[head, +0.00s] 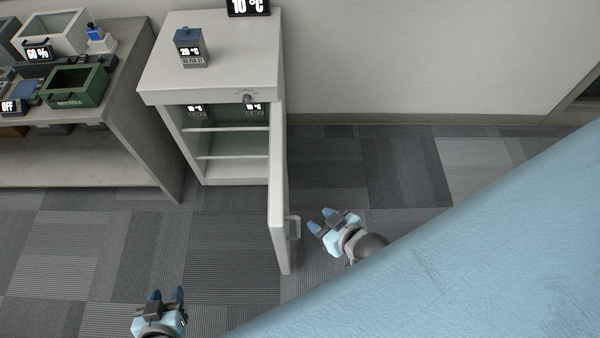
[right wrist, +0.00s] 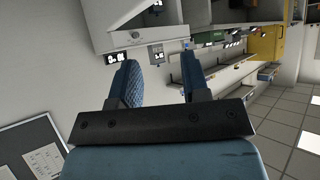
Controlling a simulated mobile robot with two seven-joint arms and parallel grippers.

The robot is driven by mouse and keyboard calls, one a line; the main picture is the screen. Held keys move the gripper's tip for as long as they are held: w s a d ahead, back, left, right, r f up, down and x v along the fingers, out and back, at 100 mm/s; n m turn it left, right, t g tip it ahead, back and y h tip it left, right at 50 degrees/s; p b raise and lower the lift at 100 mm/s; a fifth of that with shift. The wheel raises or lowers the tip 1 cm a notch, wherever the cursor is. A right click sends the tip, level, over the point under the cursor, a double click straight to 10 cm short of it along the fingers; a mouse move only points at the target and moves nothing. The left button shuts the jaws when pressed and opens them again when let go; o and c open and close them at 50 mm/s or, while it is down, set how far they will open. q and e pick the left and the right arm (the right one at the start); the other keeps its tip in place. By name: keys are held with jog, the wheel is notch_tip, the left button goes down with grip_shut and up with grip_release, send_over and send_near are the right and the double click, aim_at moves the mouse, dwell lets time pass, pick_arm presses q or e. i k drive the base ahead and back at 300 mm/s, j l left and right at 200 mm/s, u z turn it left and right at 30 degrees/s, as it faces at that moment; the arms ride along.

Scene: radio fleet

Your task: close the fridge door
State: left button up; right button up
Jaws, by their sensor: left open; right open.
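The white fridge (head: 160,85) stands against the wall in the head view, and its front is open. Its door (head: 277,190) is hinged on the right and swung far out toward me, with a handle (head: 293,227) on its right face. Two shelves and small displays show inside. My right gripper (head: 328,217) is open and empty, just right of the handle and apart from it. Its two blue fingers (right wrist: 163,85) also show spread in the right wrist view, with nothing between them. My left gripper (head: 165,296) is open and empty, low in the picture, left of the door.
A grey workbench (head: 130,80) with a green bin (head: 75,86) and several small items stands left of the fridge. A small display box (head: 191,50) sits on the fridge top. The carpet (head: 390,170) right of the door is clear. My own light-blue body covers the lower right.

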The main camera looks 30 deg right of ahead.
aim_at(279, 219)
jog(key=k+l+u, duration=0.1)
jog(key=l, duration=0.35)
jog(key=k+l, duration=0.3)
jog(key=k+l+u, duration=0.15)
jog(key=l, duration=0.4)
jog(key=u, duration=0.6)
jog(key=i+l, duration=0.05)
jog(key=l, duration=0.05)
